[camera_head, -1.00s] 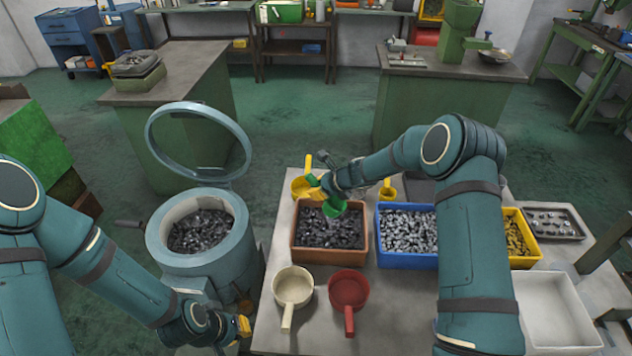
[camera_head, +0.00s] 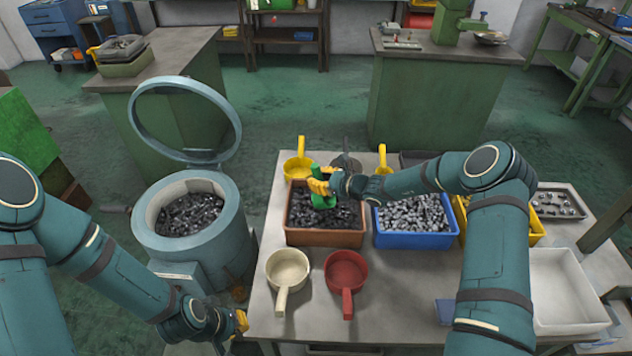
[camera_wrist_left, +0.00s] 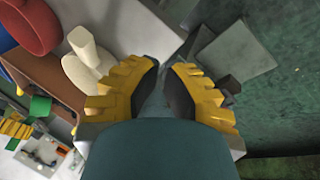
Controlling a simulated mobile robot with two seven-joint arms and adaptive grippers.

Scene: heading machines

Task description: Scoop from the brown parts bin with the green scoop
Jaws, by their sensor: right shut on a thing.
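The brown parts bin (camera_head: 304,236) stands on the table, filled with dark metal parts. The green scoop (camera_head: 324,199) is over the bin's parts, its bowl low and partly hidden by the gripper and by its tilt. My right gripper (camera_head: 322,186) is shut on the scoop, above the middle of the bin. I cannot tell how deep the scoop sits among the parts. My left gripper (camera_head: 241,323) is empty near the table's front left corner. In the left wrist view its yellow fingers (camera_wrist_left: 162,90) are apart, with nothing between them.
A blue bin (camera_head: 415,240) of silvery parts and a yellow bin (camera_head: 535,238) stand right of the brown bin. A cream scoop (camera_head: 288,268) and a red scoop (camera_head: 346,270) lie in front. An open-lidded drum (camera_head: 160,250) stands left of the table. A white tray (camera_head: 568,322) is at right.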

